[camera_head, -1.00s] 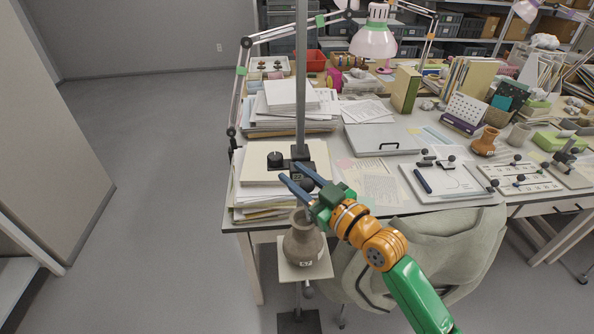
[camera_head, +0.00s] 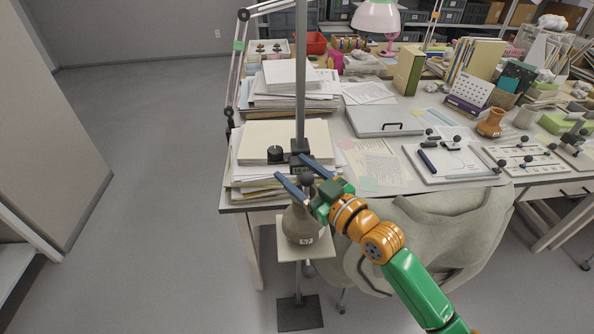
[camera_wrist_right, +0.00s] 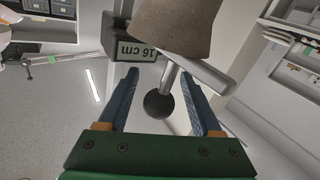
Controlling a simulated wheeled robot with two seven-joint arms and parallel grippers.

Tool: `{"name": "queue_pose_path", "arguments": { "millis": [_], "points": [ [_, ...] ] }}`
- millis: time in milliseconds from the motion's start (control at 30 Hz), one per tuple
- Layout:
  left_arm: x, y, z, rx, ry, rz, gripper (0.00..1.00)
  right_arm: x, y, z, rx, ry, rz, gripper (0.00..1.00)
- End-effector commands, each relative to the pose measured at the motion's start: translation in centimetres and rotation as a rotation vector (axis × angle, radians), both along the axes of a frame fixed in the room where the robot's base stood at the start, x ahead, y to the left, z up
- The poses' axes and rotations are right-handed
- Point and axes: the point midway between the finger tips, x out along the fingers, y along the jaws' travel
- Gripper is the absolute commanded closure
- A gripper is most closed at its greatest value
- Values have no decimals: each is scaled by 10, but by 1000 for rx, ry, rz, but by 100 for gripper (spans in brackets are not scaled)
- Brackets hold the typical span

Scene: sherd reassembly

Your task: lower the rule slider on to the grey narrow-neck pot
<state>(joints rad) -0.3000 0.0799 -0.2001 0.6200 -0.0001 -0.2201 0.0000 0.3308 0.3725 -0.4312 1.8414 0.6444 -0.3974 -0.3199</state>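The rule slider (camera_head: 300,164), a black block with a "16 cm" label, sits on the upright metal post above the pot. Its label (camera_wrist_right: 130,48) also shows in the right wrist view. A dark ball knob (camera_wrist_right: 158,104) on a metal rod lies between the fingers of my right gripper (camera_head: 294,178), with gaps on both sides; the fingers are apart. The grey-brown narrow-neck pot (camera_head: 302,224), marked 57, stands upright under the slider; its body (camera_wrist_right: 178,22) fills the top of the wrist view. My gripper hides its rim, so I cannot tell whether the slider touches it. My left gripper is out of view.
The pot stands on a small square stand (camera_head: 287,249) before the desk. Paper stacks (camera_head: 250,142) lie just behind the post. A draped grey cloth (camera_head: 440,235) is to the right of the stand. Open floor (camera_head: 160,240) lies left.

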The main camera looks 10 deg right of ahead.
Motion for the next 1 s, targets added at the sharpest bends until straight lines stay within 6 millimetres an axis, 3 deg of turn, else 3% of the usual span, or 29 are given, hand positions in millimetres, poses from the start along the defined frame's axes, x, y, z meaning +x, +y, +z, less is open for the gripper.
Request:
{"name": "queue_pose_path", "arguments": {
  "millis": [133, 333, 467, 1000],
  "points": [
    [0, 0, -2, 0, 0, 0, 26, -7, -5, -1, 1, -1, -1, 34],
    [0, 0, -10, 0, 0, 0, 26, -43, -28, -3, -5, 0, 0, 34],
    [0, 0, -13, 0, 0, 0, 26, -56, -38, -2, -2, 1, 0, 34],
    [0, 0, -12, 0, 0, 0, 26, -59, -39, 0, 0, 0, 0, 34]
  ]
}}
